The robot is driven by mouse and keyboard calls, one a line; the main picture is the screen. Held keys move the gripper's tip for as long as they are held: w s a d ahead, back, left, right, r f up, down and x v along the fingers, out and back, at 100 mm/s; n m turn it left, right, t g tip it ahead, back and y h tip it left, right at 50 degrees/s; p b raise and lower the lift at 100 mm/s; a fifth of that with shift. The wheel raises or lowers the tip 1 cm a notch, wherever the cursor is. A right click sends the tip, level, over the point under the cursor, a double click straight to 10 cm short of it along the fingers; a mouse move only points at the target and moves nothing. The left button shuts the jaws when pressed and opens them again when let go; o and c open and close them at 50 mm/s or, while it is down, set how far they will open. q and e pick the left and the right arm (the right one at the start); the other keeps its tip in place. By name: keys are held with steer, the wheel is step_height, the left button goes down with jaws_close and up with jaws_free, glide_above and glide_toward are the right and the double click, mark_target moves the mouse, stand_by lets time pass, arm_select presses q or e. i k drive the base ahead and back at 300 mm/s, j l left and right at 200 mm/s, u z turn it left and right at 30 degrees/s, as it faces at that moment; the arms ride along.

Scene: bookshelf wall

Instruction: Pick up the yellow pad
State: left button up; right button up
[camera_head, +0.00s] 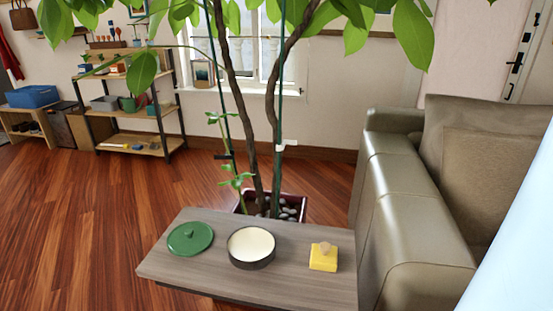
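The yellow pad (323,257) lies on the right part of a small grey wooden table (205,272). A small tan knob-like piece (325,248) sits on top of it. To its left on the same table stands a round dark dish with a cream-coloured inside (251,246). Further left lies a round green lid (190,239) with a small knob. The pad stands apart from the dish. Neither of my grippers shows in the head view.
A potted plant (290,207) with tall stems stands right behind the table. A grey-beige sofa (405,210) is close on the table's right. A shelf (140,142) stands against the back wall. Wooden floor (150,195) is open to the left.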

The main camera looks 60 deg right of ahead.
mark_target(323, 257)
steer(key=z, duration=2.05)
steer(key=j, duration=0.15)
steer(key=i, duration=0.05)
